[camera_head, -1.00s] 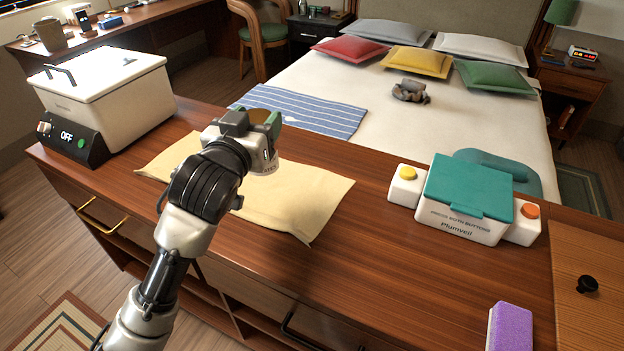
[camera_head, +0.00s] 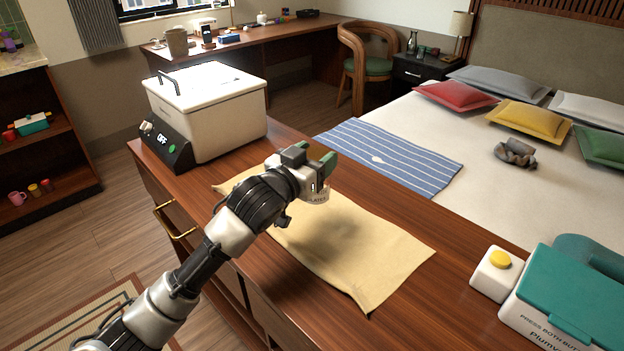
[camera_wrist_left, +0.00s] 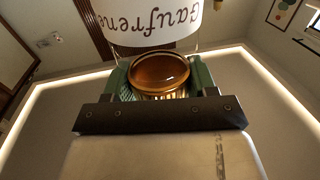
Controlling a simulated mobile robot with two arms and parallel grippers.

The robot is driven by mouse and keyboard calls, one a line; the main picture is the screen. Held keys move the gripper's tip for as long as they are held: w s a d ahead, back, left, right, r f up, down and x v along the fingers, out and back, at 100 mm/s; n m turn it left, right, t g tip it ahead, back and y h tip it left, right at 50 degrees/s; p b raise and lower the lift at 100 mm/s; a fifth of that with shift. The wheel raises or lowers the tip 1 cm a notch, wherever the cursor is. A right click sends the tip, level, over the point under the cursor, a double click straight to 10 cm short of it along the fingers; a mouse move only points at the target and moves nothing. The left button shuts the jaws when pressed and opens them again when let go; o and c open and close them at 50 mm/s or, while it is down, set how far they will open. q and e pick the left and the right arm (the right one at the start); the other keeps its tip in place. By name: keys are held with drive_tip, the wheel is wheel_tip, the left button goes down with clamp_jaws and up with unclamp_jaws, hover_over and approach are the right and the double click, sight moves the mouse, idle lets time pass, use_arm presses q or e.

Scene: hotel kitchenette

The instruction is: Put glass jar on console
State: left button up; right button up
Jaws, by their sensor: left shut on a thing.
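My left gripper (camera_head: 312,168), with green fingers, is shut on the glass jar (camera_head: 318,194). Most of the jar is hidden behind the gripper in the head view; part of its white label shows. In the left wrist view, the gripper (camera_wrist_left: 160,78) has a finger on each side of the jar's amber round end, and the white label (camera_wrist_left: 150,22) reads "Gaufrene". The gripper holds the jar over a yellow cloth (camera_head: 385,262) on a long wooden cabinet (camera_head: 440,300); I cannot tell whether this is the console. My right gripper is not in view.
A white cooker (camera_head: 215,120) reading OFF stands at the cabinet's left end. A white and teal box (camera_head: 570,300) with a yellow button (camera_head: 500,260) stands at the right. The bed lies behind. A desk (camera_head: 270,42) with several items is at the back; open shelves (camera_head: 45,160) are at left.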

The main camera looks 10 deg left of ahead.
use_arm(q)
drive_tip(key=shift+w+a+f, duration=0.45)
drive_tip(key=shift+a+f, duration=0.25)
drive_tip(key=shift+a, duration=0.15)
wheel_tip(320, 180, down, 3)
drive_tip(key=shift+d+f+b, duration=0.1)
drive_tip(key=shift+f+b, duration=0.1)
drive_tip(key=shift+b, duration=0.15)
drive_tip(key=shift+f, duration=0.1)
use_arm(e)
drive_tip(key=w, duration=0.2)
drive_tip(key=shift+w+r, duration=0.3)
